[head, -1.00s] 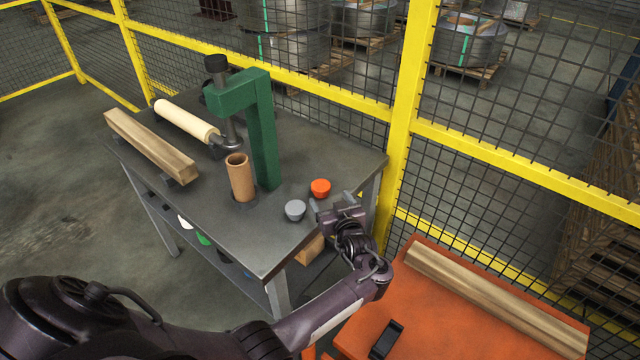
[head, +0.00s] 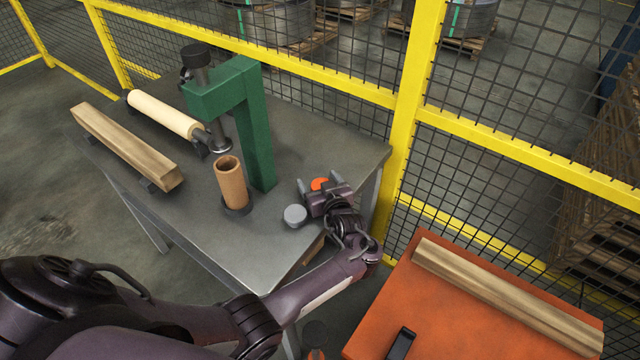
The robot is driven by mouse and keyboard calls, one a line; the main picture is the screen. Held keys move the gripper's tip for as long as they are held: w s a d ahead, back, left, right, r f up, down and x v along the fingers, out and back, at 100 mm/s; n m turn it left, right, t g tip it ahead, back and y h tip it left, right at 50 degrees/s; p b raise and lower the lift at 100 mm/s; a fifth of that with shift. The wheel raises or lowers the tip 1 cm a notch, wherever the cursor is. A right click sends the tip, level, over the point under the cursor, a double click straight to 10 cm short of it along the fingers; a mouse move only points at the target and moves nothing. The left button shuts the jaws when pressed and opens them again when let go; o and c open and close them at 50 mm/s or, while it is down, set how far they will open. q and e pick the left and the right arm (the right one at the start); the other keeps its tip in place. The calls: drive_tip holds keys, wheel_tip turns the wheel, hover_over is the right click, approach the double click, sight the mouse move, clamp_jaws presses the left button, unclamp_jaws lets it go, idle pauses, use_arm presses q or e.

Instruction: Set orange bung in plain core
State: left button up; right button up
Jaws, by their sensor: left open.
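The orange bung (head: 319,184) sits on the grey steel bench near its right edge, partly hidden by my left gripper. My left gripper (head: 317,181) is open, with its fingers around or just above the bung; I cannot tell if they touch it. A grey bung (head: 294,215) stands just left of the gripper. A plain brown core (head: 231,182), an open-topped tube, stands upright in a dark round seat on the bench, left of the green press post. My right gripper is out of view.
The green press (head: 258,130) rises behind the core, its dark ram (head: 213,125) beside it. A cream roll (head: 162,113) and a square wooden-looking bar (head: 125,145) lie to the left. Yellow mesh fencing (head: 408,120) runs behind. An orange table (head: 400,305) with a long bar is at right.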

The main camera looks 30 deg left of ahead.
sight(319, 181)
use_arm(q)
drive_tip(key=shift+s+d+r, duration=0.15)
drive_tip(key=shift+s+d, duration=0.05)
drive_tip(key=shift+c, duration=2)
drive_tip(key=shift+a, duration=0.1)
drive_tip(key=c, duration=0.6)
drive_tip(key=shift+w+r+p, duration=0.1)
drive_tip(key=shift+r+p, duration=0.4)
drive_tip(key=shift+p, duration=0.05)
drive_tip(key=shift+c, duration=0.2)
wheel_tip(319, 181, up, 2)
drive_tip(key=shift+r+p, duration=0.1)
drive_tip(key=shift+p, duration=0.8)
drive_tip(key=shift+r+p, duration=0.75)
drive_tip(key=shift+r, duration=0.1)
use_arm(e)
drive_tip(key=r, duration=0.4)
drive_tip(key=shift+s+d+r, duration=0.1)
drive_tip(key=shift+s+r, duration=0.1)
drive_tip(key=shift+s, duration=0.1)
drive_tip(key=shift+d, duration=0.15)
